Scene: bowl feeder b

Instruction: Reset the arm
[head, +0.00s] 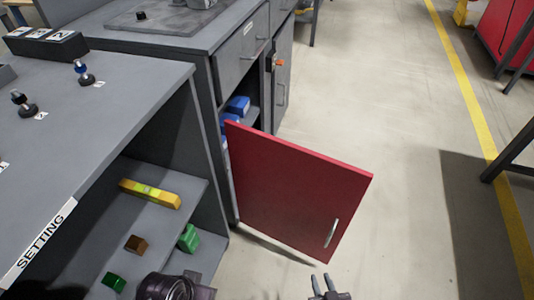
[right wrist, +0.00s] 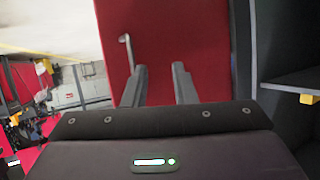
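My right gripper (head: 324,284) is at the bottom edge of the head view, in front of the red cabinet door (head: 290,190). Its two fingers stand apart with nothing between them. In the right wrist view the open gripper (right wrist: 160,82) points at the red door (right wrist: 185,35), and the metal door handle (right wrist: 128,52) shows left of the fingers. The handle (head: 332,233) is also near the door's lower right in the head view, apart from the gripper. The door stands swung open. My left gripper is not in view.
An open shelf (head: 150,215) at lower left holds a yellow level (head: 150,193), a brown block (head: 136,244) and green blocks (head: 188,238). Blue items (head: 238,106) sit inside the cabinet behind the door.

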